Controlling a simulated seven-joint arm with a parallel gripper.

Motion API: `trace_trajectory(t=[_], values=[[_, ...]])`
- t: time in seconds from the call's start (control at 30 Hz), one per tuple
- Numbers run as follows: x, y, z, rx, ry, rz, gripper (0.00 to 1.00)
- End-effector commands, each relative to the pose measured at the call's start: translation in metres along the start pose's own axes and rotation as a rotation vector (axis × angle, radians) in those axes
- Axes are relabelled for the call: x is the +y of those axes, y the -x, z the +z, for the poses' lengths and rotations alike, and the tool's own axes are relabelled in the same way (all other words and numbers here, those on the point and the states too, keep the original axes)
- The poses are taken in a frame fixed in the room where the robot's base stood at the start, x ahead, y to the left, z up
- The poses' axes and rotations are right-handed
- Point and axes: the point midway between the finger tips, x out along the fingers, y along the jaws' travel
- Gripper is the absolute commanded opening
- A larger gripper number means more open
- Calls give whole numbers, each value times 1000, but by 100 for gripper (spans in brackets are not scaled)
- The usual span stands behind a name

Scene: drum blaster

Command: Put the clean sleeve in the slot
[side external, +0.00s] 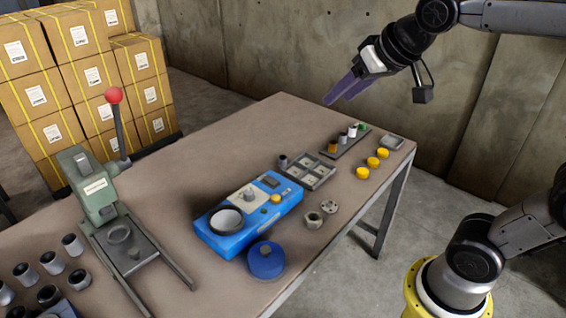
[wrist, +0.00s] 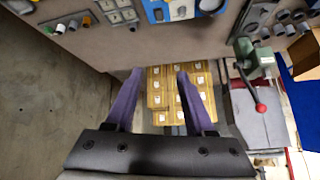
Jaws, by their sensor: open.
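My gripper (side external: 338,96) has purple fingers, spread apart and empty, high above the table's far right end. In the wrist view, the gripper (wrist: 160,73) has a clear gap between its fingers. A narrow rack (side external: 340,146) on the table holds small upright cylinders: an orange one (side external: 332,146), pale ones (side external: 352,131) and a green one (side external: 361,127). Several larger hollow sleeves (side external: 72,244) stand at the table's left end. I cannot tell which sleeve is the clean one, nor which opening is the slot. My gripper touches none of them.
A blue machine (side external: 222,240) with a round opening sits mid-table, beside a compartment tray (side external: 319,181) and a blue round lid (side external: 266,262). A green lever press (side external: 95,195) with a red knob stands left. Yellow caps (side external: 372,162) line the right edge. Boxes (side external: 40,95) are stacked behind.

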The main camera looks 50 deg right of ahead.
Motion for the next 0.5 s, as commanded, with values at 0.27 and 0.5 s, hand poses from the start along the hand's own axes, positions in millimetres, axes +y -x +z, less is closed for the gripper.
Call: trace_trajectory(t=[0.27, 0.5], values=[[6, -99, -96, -13, -117, 77, 54], [30, -214, -131, -66, -186, 144, 54]])
